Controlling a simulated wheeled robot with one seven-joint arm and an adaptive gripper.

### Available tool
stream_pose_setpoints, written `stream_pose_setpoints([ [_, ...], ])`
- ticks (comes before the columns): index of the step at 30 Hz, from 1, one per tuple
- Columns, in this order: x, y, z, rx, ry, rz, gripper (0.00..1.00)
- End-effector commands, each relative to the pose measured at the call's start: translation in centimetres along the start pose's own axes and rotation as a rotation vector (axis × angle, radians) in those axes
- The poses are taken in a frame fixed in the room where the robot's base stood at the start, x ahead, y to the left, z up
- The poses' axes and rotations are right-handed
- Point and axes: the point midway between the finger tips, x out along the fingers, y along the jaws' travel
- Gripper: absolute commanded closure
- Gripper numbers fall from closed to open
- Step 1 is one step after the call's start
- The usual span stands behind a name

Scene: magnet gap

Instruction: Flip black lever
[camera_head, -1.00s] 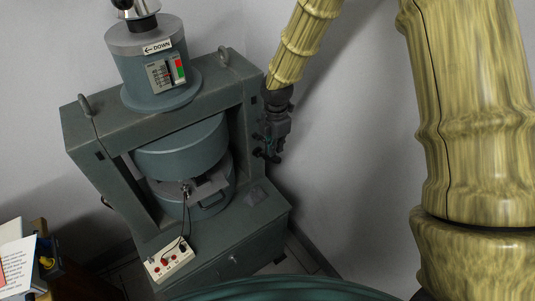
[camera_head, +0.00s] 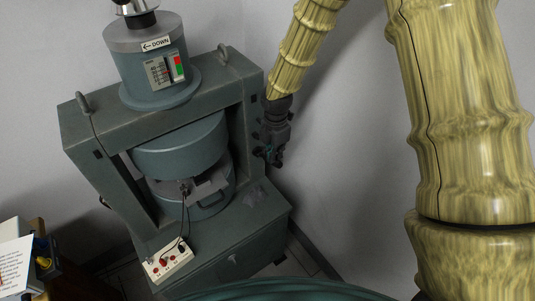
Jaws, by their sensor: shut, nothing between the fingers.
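A grey-green magnet machine (camera_head: 75,130) stands against the wall, with a round drum (camera_head: 185,148) in its frame and a column on top marked with a "DOWN" arrow label (camera_head: 156,44). A small control box (camera_head: 168,261) with red and black terminals sits on its base, wired to a probe in the gap. I cannot pick out a black lever for certain; small dark parts show at the machine's right side. My gripper (camera_head: 277,162) hangs beside that right side, pointing down, shut and empty. I cannot tell whether it touches the machine.
A small table with a white card (camera_head: 14,265) is at the lower left. The grey wall (camera_head: 350,130) to the right of the machine is bare. The floor shows in a narrow strip at the machine's lower right.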

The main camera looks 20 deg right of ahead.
Motion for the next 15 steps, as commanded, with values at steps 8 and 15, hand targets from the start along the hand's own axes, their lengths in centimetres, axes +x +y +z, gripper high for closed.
stream_pose_setpoints([
  [8, 1.2, 0.0, 0.0, 0.0, 0.0, -0.001, 1.0],
  [15, 2.0, 0.0, 0.0, 0.001, 0.0, -0.001, 1.0],
])
